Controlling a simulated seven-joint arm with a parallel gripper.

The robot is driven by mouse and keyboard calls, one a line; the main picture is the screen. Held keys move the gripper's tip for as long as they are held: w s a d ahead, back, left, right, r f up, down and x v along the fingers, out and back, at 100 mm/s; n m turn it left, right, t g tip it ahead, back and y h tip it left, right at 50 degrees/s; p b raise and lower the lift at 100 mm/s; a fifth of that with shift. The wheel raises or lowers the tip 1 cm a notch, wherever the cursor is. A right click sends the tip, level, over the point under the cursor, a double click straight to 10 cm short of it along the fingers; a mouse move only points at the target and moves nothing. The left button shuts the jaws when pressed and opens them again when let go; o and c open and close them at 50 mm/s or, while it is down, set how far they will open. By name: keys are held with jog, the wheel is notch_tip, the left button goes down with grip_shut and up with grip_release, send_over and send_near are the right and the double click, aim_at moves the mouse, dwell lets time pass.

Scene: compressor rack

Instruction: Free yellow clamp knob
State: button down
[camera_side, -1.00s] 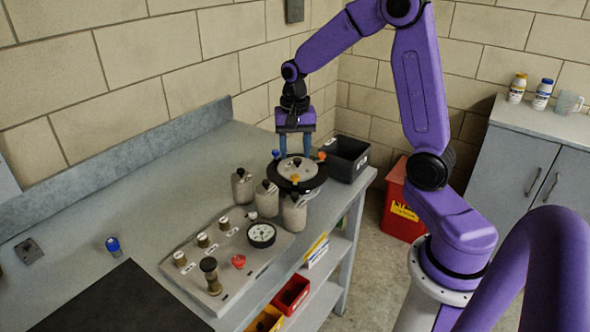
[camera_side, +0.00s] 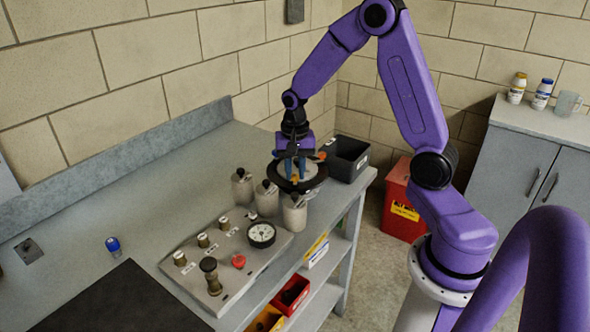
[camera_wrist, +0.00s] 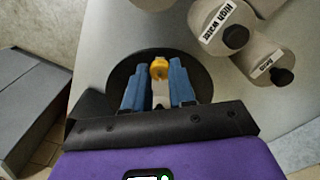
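The yellow clamp knob (camera_wrist: 158,68) sits near the rim of the round black-edged fixture (camera_wrist: 203,78). In the wrist view it lies between and just beyond my blue fingertips, with a gap on each side. My gripper (camera_wrist: 157,75) is open and points down over the fixture. In the side view the yellow knob (camera_side: 295,180) shows at the front of the fixture (camera_side: 312,184), close to the fingers of my gripper (camera_side: 292,178). An orange knob (camera_side: 322,156) is at the fixture's right back. The blue knob seen earlier is hidden behind my gripper.
Several grey canisters (camera_side: 294,212) stand just in front of the fixture; one is labelled "High water" (camera_wrist: 222,25). A black bin (camera_side: 346,158) stands at its right. A panel with a gauge (camera_side: 261,234) and a red button (camera_side: 239,261) lies nearer.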

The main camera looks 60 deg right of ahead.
jog(key=shift+n, duration=0.4)
jog(key=n, duration=0.8)
jog(key=shift+n, duration=0.3)
jog(key=n, duration=0.8)
jog(key=shift+n, duration=0.4)
jog(key=c, duration=0.9)
grip_release()
